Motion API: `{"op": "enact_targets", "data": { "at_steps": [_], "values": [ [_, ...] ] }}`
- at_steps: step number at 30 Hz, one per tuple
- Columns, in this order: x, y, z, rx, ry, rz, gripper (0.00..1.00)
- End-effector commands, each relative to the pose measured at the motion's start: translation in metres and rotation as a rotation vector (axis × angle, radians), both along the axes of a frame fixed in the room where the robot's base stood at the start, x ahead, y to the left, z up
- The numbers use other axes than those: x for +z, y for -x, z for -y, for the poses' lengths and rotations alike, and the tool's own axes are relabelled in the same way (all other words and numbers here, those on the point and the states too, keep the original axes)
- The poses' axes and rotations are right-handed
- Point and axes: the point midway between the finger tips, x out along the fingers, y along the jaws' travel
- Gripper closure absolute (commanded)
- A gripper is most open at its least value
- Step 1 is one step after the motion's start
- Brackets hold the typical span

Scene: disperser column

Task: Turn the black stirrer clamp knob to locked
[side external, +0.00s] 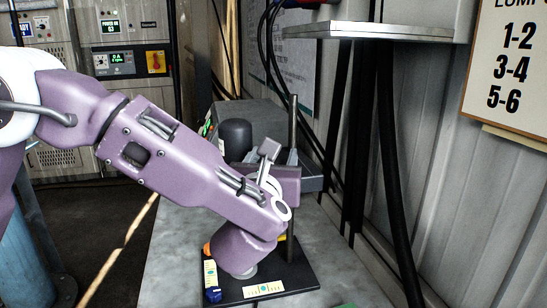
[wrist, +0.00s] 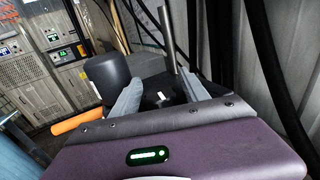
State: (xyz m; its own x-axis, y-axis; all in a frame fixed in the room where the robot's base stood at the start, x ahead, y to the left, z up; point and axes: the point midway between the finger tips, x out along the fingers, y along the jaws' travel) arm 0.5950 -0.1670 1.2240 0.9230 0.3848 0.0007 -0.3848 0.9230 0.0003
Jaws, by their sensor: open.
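The disperser has a black rounded motor head (side external: 236,139) and a grey upright rod (side external: 292,118) on a black base plate (side external: 300,280). The motor head (wrist: 106,76) and the rod (wrist: 168,38) also show in the wrist view. My gripper (side external: 279,150) is at the rod, beside the motor head. In the wrist view my gripper (wrist: 163,88) has its two grey fingers spread apart. A dark part with a small white mark, possibly the clamp knob (wrist: 173,95), lies between and beyond the fingers. Its lower side is hidden by my gripper, and its turned position cannot be read.
An orange cylinder (wrist: 77,124) is at left in the wrist view. Black cables (side external: 388,150) and a metal shelf (side external: 370,31) are at right. The grey bench (side external: 165,265) is clear at front left.

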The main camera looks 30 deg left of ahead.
Motion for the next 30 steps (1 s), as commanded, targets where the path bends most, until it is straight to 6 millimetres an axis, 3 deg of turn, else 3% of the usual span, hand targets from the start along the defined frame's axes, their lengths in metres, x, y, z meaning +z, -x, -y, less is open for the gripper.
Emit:
{"op": "enact_targets", "data": {
  "at_steps": [7,15,23,30],
  "values": [
    [0.0001,-0.0013,-0.0004,-0.001,0.0,0.0,0.49],
    [0.0001,-0.0011,-0.0004,-0.001,0.0,-0.001,1.0],
    [-0.0001,-0.0011,0.0001,-0.025,0.001,-0.002,1.0],
    [0.0003,-0.0016,0.0021,-0.15,0.0,-0.002,1.0]
  ]
}}
